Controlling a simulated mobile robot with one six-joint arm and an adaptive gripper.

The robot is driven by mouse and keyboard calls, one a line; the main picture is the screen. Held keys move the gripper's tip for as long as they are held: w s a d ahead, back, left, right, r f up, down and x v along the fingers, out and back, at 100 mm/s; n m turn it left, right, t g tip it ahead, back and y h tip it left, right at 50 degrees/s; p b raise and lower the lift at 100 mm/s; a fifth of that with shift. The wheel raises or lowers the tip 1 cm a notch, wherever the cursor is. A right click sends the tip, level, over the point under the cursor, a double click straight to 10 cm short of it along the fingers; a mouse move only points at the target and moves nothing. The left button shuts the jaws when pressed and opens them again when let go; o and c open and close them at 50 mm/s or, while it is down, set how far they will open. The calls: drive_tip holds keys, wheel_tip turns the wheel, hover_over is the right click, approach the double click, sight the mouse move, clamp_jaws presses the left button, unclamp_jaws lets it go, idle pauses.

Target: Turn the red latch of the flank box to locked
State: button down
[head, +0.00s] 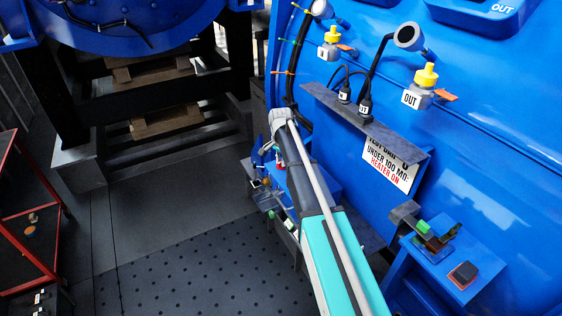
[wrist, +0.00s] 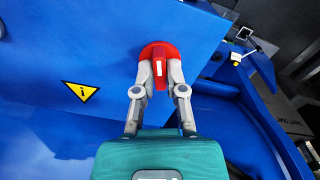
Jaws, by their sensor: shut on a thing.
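The red latch (wrist: 151,52) sits on the face of the blue flank box (wrist: 105,50) in the wrist view. It has a round red base and a bar with a white mark, which stands about upright in the picture. My gripper (wrist: 160,76) has its two grey fingers on either side of the bar, shut on it. In the head view my arm reaches down to the blue flank box (head: 325,180), and the arm hides the latch and my fingertips there.
A yellow warning triangle (wrist: 79,92) is on the box face. A grey shelf (head: 365,125) with black plugs juts from the blue motor wall above a white sign (head: 390,168). A blue ledge (head: 455,262) with small parts is at right. A red-framed cart (head: 30,250) stands at left.

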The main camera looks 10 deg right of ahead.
drive_tip(key=shift+a+m, duration=0.15)
drive_tip(key=shift+m, duration=1.75)
drive_tip(key=c, duration=0.7)
unclamp_jaws()
drive_tip(key=shift+n, duration=0.3)
